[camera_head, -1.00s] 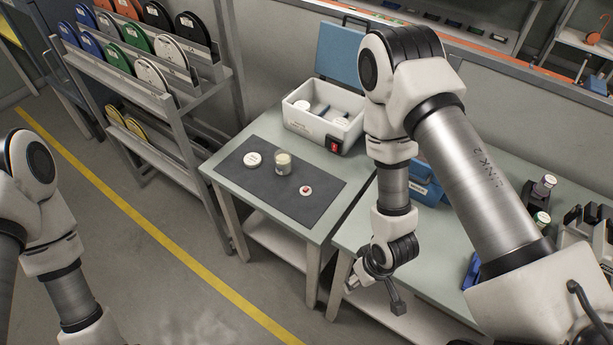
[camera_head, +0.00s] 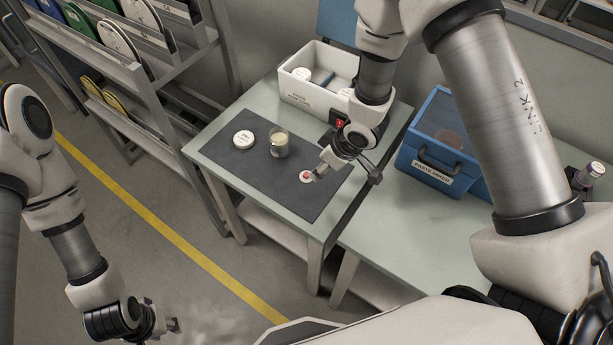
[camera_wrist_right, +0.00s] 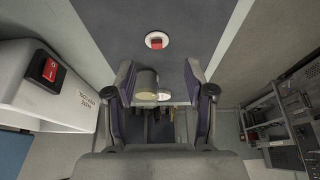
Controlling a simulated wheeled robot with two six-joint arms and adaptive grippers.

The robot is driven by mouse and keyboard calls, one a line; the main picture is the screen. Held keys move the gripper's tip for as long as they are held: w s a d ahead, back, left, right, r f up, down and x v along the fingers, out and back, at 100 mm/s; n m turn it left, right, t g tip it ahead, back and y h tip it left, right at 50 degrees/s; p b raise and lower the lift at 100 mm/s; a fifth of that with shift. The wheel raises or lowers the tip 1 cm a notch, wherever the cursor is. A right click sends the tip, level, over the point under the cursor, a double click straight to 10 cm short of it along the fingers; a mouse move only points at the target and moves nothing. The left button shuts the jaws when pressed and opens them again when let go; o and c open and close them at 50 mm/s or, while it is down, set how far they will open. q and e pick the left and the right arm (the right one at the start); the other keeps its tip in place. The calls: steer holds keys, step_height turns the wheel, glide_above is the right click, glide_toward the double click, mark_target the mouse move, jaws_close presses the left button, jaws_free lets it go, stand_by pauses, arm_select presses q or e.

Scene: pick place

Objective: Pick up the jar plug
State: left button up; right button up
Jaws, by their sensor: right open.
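The jar plug, which I take to be the small white disc with a red knob (camera_head: 306,176), lies on the dark mat (camera_head: 321,198) near its right end. In the right wrist view the plug (camera_wrist_right: 157,40) is ahead of the fingertips and apart from them. My right gripper (camera_head: 322,171) is just right of the plug, open and empty; its fingers (camera_wrist_right: 160,82) are spread wide in the wrist view. The glass jar (camera_head: 278,143) stands upright left of the plug. My left gripper (camera_head: 174,325) is low at the left, over the floor, far from the mat.
A round white lid (camera_head: 243,139) lies left of the jar. An open white box with a red switch (camera_head: 300,95) stands at the mat's back edge. A shelf rack (camera_head: 150,85) is left.

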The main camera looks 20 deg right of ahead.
mark_target(311, 180)
steer(key=x, duration=0.4)
steer(key=shift+w+d+f+p, duration=0.15)
steer(key=shift+w+d+p, duration=0.1)
steer(key=shift+w+p, duration=0.2)
steer(key=x, duration=0.3)
steer(key=shift+a+f+p, duration=0.2)
steer(key=shift+a+p, duration=0.15)
steer(key=shift+p, duration=0.05)
steer(key=shift+w+f, duration=0.25)
arm_select(q)
steer(key=shift+w+d+r, duration=0.15)
steer(key=shift+w+r, duration=0.2)
steer(key=shift+r, duration=0.15)
arm_select(e)
steer(key=c, duration=0.9)
